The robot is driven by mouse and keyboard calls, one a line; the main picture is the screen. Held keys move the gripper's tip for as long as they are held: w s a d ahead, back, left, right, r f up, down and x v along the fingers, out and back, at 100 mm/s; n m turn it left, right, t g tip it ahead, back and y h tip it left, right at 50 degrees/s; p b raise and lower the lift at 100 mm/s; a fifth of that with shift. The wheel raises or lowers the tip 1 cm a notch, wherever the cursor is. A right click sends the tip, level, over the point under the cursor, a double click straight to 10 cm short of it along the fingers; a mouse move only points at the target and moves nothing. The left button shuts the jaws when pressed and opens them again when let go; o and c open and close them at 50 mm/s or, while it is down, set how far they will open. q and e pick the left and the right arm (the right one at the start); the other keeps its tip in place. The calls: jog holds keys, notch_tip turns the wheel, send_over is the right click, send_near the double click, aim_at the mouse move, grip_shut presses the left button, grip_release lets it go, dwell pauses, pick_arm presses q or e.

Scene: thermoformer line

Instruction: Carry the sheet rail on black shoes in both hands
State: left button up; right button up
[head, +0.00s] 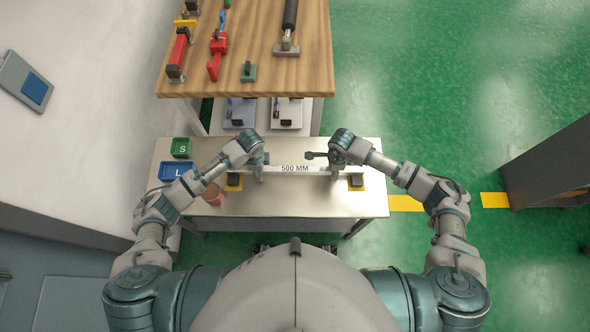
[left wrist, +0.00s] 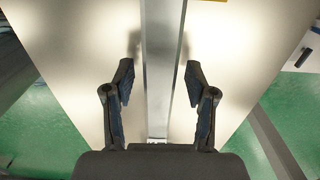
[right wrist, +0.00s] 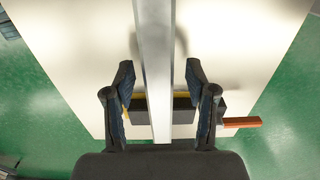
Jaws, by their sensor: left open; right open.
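The sheet rail, a pale straight bar marked "500 MM" (head: 295,168), lies across the steel table. A black shoe (head: 234,180) shows at its left end and another black shoe (head: 356,181) at its right end, both over yellow patches. My left gripper (head: 259,172) is open near the left part of the rail; in the left wrist view the rail (left wrist: 160,60) runs between its spread fingers. My right gripper (head: 335,168) is open near the right part; in the right wrist view the rail (right wrist: 155,60) runs between its fingers, with a black shoe (right wrist: 183,108) below.
A green bin marked S (head: 181,148) and a blue bin marked L (head: 176,170) stand at the table's left. A reddish round item (head: 212,193) is near my left forearm. A wooden board with tools (head: 262,75) is beyond. The front tabletop (head: 290,203) is mostly clear.

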pick_arm(q)
grip_shut()
pick_arm(e)
grip_shut()
pick_arm(q)
jog(key=shift+w+r, duration=0.1)
jog(key=shift+r, duration=0.1)
pick_arm(e)
jog(key=shift+r, duration=0.15)
